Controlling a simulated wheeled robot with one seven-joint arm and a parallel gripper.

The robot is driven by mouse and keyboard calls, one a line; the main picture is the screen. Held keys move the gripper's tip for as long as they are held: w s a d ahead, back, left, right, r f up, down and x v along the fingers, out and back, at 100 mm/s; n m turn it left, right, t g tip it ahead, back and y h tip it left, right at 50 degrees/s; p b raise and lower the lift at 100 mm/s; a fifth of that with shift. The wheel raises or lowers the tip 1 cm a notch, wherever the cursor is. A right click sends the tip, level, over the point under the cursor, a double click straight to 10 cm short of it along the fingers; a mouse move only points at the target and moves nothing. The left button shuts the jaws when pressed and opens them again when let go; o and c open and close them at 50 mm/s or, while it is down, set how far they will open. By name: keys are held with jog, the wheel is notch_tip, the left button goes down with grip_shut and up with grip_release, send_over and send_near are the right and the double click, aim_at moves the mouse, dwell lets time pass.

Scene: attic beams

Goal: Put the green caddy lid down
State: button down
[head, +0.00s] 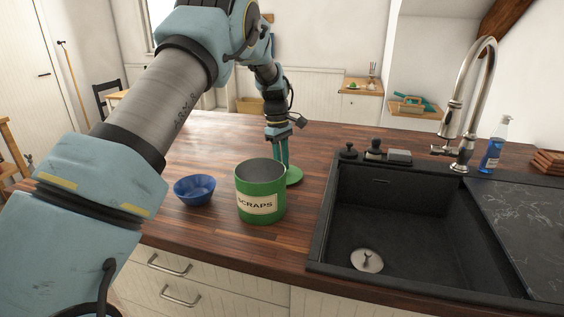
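The green caddy (261,181) stands upright and open-topped on the wooden counter, with a "SCRAPS" label on its front. The green caddy lid (294,177) shows as a flat round disc just behind and right of the caddy, at or very near the counter top. The caddy hides its left part. My gripper (283,158) points straight down over the lid, its narrow green-looking fingers reaching to the lid's middle. The lid's knob and the grip on it are too small and covered to make out.
A blue bowl (195,189) sits left of the caddy. The black sink (330,215) with its tall tap (470,100) lies to the right. A blue soap bottle (493,147) stands behind the drainboard. The counter behind and left of the bowl is clear.

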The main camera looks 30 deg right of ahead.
jog(key=shift+f, duration=0.1)
jog(key=c, duration=0.7)
grip_release()
jog(key=r+b, duration=0.1)
jog(key=r, duration=0.3)
jog(key=w+r, duration=0.1)
jog(key=r, duration=0.3)
jog(key=r+b, duration=0.1)
jog(key=r, duration=0.3)
jog(key=shift+w+a+b, duration=0.2)
jog(key=shift+a+b, duration=0.05)
jog(key=shift+b, duration=0.05)
jog(key=a+f+m+t, duration=0.1)
jog(key=a+f+m, duration=0.1)
jog(key=a, duration=2)
jog(key=s+a+f+m, duration=0.1)
jog(key=s+a+f, duration=0.1)
jog(key=s+a, duration=0.4)
jog(key=s+a+f+m+t, duration=0.1)
jog(key=s+a+f, duration=0.1)
jog(key=s+a, duration=0.3)
jog(key=s+a+f+m, duration=0.1)
jog(key=s+a+f, duration=0.1)
jog(key=s+a, duration=0.4)
jog(key=shift+s+a+f+m+t, duration=0.1)
jog(key=shift+s+a+m+t, duration=0.1)
jog(key=shift+a, duration=0.5)
jog(key=shift+s+a+f+m+t, duration=0.1)
jog(key=shift+s+a+m+t, duration=0.1)
jog(key=shift+a, duration=0.45)
